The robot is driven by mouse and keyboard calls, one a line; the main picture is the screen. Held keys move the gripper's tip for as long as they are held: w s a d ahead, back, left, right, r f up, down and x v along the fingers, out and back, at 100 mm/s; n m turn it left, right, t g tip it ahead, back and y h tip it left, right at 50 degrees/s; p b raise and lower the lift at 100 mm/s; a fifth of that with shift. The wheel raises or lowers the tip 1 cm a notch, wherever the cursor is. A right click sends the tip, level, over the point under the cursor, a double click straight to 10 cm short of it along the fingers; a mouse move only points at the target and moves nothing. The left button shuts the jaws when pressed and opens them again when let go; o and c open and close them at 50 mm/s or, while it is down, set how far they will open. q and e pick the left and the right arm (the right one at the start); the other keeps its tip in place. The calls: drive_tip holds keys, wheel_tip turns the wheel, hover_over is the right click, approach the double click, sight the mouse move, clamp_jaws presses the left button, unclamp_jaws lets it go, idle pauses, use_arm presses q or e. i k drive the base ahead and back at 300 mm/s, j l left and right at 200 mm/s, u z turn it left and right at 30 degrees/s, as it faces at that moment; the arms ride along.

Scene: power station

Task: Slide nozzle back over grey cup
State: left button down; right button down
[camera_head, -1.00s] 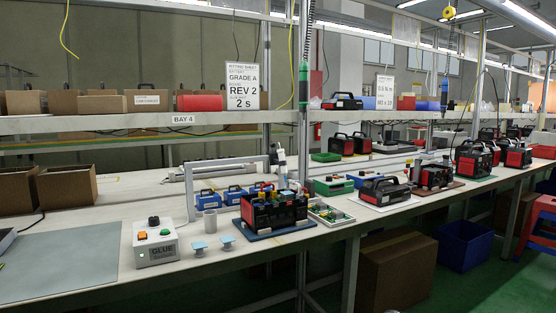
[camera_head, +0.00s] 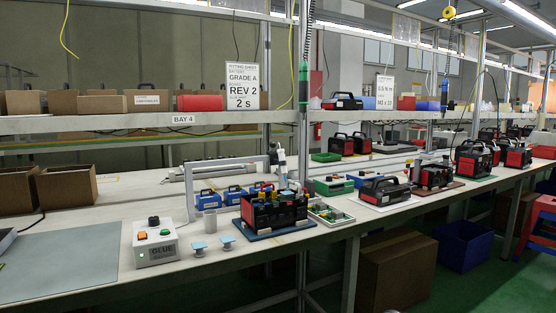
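A glue nozzle (camera_head: 281,158), white with a dark fitting beside it, hangs from the end of a grey gantry arm (camera_head: 228,161). It is above a black and red battery unit (camera_head: 272,211) that stands on a dark blue board. A small grey cup (camera_head: 210,222) stands upright on the bench, left of the battery unit and below the gantry arm. The nozzle is to the right of the cup and apart from it. Neither of my grippers shows in the head view.
A white glue control box (camera_head: 155,243) with coloured buttons stands left of the cup. Two small pieces with light blue tops (camera_head: 199,247) stand in front of it. Blue battery packs (camera_head: 208,199) sit behind. A grey-green mat (camera_head: 60,264) lies bare at left. A shelf (camera_head: 150,124) runs above.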

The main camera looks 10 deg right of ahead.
sight(277, 158)
drive_tip(key=i+l+u, duration=0.1)
drive_tip(key=l, duration=0.95)
drive_tip(key=i+l+u, duration=0.15)
drive_tip(key=l, duration=0.85)
